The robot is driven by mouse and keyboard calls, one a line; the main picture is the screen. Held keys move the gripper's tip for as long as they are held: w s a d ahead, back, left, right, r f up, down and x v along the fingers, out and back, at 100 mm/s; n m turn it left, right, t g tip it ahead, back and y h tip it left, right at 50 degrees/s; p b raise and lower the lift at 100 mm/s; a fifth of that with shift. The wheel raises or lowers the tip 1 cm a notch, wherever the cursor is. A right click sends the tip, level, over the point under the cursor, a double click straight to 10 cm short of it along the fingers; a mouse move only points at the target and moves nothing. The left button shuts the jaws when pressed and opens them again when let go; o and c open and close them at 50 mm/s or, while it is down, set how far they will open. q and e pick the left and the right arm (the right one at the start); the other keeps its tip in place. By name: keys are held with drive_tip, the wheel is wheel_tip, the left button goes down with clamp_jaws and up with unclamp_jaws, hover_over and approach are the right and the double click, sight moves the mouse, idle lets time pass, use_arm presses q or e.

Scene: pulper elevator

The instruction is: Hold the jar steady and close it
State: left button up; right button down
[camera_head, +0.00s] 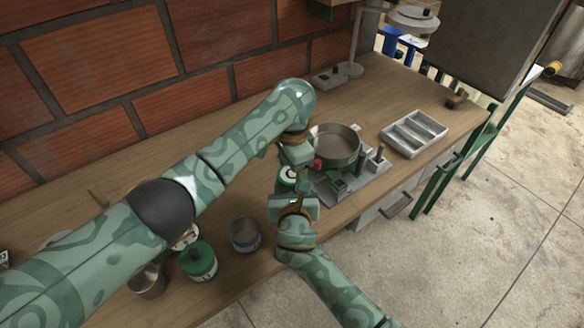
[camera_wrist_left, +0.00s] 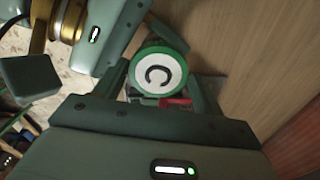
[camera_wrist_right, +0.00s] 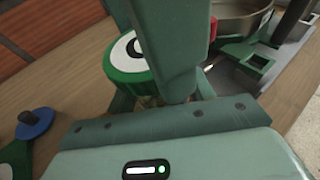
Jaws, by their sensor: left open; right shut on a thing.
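The jar has a green-rimmed lid with a white top and a dark curved mark (camera_head: 288,173). The lid also shows in the left wrist view (camera_wrist_left: 160,72) and in the right wrist view (camera_wrist_right: 125,62). It sits at the jar's top; how tightly cannot be told. My right gripper (camera_head: 291,193) is shut on the jar body, which is mostly hidden behind the fingers. My left gripper (camera_head: 291,163) is open just above the jar. In the left wrist view its fingers stand on either side of the lid; contact cannot be told.
A round metal pan (camera_head: 335,146) stands close beside the grippers. A grey divided tray (camera_head: 414,132) lies farther right. A green-lidded jar (camera_head: 198,262), a metal cup (camera_head: 148,283) and a can (camera_head: 244,236) stand at the lower left. A brick wall (camera_head: 97,60) runs behind the bench.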

use_arm(q)
drive_tip(key=shift+s+d, duration=0.2)
drive_tip(key=shift+d, duration=0.05)
drive_tip(key=shift+r, duration=2.25)
drive_tip(key=shift+w+a, duration=0.1)
drive_tip(key=shift+c, duration=0.4)
drive_tip(key=shift+w+r+n, duration=0.15)
drive_tip(key=shift+r+n, duration=0.05)
drive_tip(key=shift+r, duration=0.35)
drive_tip(key=shift+w+r+n, duration=0.15)
drive_tip(key=shift+r+n, duration=0.05)
drive_tip(key=shift+r, duration=0.3)
drive_tip(key=n, duration=0.1)
drive_tip(key=r+n, duration=0.1)
drive_tip(key=n, duration=0.1)
drive_tip(key=shift+s+r, duration=0.1)
drive_tip(key=shift+s, duration=0.05)
drive_tip(key=n, duration=0.2)
drive_tip(key=shift+s+n, duration=0.1)
drive_tip(key=shift+n, duration=0.3)
